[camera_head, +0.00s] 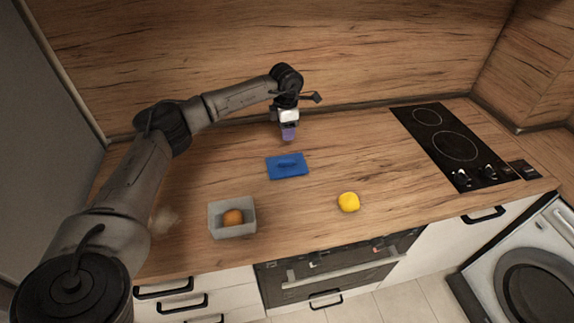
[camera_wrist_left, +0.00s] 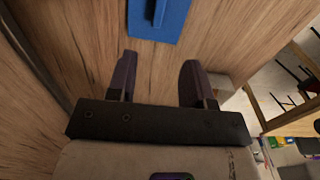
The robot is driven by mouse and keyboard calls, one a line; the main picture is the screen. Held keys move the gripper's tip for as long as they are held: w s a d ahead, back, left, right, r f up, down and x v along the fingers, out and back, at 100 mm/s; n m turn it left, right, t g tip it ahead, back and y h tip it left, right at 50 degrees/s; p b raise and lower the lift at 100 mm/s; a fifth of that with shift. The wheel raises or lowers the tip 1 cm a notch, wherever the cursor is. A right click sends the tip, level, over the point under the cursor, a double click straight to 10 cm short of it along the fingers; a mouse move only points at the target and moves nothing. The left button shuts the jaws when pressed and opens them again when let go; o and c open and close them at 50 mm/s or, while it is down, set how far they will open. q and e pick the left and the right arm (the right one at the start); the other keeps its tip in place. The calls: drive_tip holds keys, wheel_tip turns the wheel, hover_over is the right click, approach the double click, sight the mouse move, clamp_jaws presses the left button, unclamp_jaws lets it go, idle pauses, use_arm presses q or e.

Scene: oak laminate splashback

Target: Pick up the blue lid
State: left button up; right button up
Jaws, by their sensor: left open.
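The blue lid (camera_head: 288,167) lies flat on the wooden counter in the middle of the head view. It is a rectangle with a raised handle on top. In the left wrist view the lid (camera_wrist_left: 172,20) shows at the top, cut off by the frame edge, ahead of my fingers. My left gripper (camera_head: 289,136) is above the counter, just behind the lid and apart from it. Its two fingers (camera_wrist_left: 158,80) are spread, with nothing between them. My right gripper is not in view.
A yellow fruit (camera_head: 348,202) lies to the right of the lid. A black cooktop (camera_head: 440,165) is at the right. The splashback (camera_head: 380,60) rises behind my gripper.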

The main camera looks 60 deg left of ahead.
use_arm(q)
drive_tip(key=b, duration=0.1)
hover_over(287, 160)
drive_tip(key=f, duration=0.8)
drive_tip(key=shift+s+d+f, duration=0.1)
drive_tip(key=shift+s+f, duration=0.1)
drive_tip(key=shift+f+b, duration=0.4)
drive_tip(key=shift+f, duration=2.25)
drive_tip(key=shift+w, duration=0.1)
drive_tip(key=shift+c, duration=0.2)
clamp_jaws()
